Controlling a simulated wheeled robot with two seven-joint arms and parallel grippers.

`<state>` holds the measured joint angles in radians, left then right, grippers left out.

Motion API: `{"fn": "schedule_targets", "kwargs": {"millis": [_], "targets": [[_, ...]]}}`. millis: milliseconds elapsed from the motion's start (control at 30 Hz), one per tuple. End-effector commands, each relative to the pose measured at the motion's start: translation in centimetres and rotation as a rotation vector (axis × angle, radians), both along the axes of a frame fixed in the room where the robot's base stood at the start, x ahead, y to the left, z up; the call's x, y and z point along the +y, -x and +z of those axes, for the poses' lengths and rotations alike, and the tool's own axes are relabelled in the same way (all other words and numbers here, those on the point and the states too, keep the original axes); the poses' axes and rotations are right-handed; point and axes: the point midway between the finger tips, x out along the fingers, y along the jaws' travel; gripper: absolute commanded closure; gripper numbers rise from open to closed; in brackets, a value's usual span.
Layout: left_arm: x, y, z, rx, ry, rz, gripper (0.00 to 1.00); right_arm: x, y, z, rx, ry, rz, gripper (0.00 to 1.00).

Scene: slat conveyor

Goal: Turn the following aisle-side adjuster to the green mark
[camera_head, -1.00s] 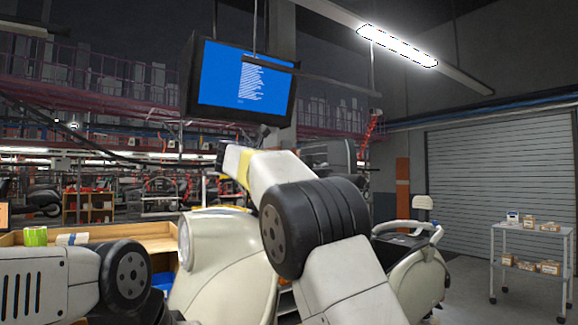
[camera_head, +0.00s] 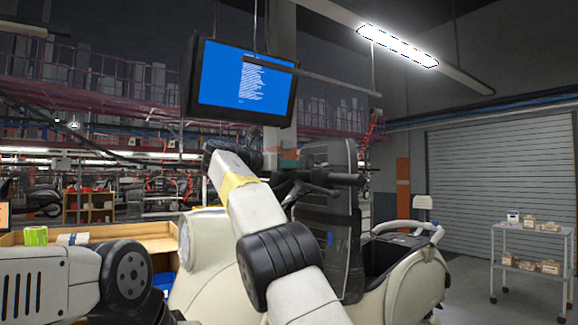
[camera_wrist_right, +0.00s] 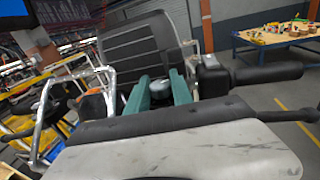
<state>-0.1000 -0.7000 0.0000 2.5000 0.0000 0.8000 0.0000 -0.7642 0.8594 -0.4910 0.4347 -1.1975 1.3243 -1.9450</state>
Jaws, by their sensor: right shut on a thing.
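My right gripper (camera_head: 284,163) is raised at the middle of the head view, among dark handlebar parts of a cream scooter (camera_head: 215,245). In the right wrist view its two teal fingers (camera_wrist_right: 160,95) stand on both sides of a small grey rounded piece (camera_wrist_right: 158,87) and are shut on it. The piece looks like the adjuster, mostly hidden by the fingers. I cannot make out a green mark. My left arm shows at the lower left of the head view, but its gripper is out of view.
A black handlebar grip (camera_wrist_right: 268,73) lies close to the right of the fingers. A dark upright panel (camera_wrist_right: 140,45) stands behind them. A chrome rail (camera_wrist_right: 45,115) is at the left. A shelf cart (camera_head: 530,240) stands far right in the head view, with clear floor near it.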

Motion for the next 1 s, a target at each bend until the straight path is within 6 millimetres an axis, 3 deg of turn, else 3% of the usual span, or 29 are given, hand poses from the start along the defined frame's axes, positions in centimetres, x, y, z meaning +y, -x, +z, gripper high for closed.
{"fn": "schedule_targets", "kwargs": {"millis": [367, 400, 500, 833, 1000], "targets": [[0.0, 0.0, 0.0, 0.0, 0.0, 0.0, 0.64, 0.0, 0.0, 0.0, 0.001, 0.001, 0.0, 1.0], [0.0, 0.0, 0.0, 0.0, 0.0, 0.0, 0.64, 0.0, 0.0, 0.0, 0.001, 0.001, 0.0, 0.65], [0.0, 0.0, 0.0, 0.0, 0.0, 0.0, 0.64, 0.0, 0.0, 0.0, 0.001, 0.001, 0.0, 0.51], [0.0, 0.0, 0.0, 0.0, 0.0, 0.0, 0.64, 0.2, 0.2, 0.0, 0.0, 0.0, 0.001, 0.51], [0.0, 0.0, 0.0, 0.0, 0.0, 0.0, 0.64, 1.9, 1.8, 0.1, 0.001, 0.0, 0.004, 0.51]]}}
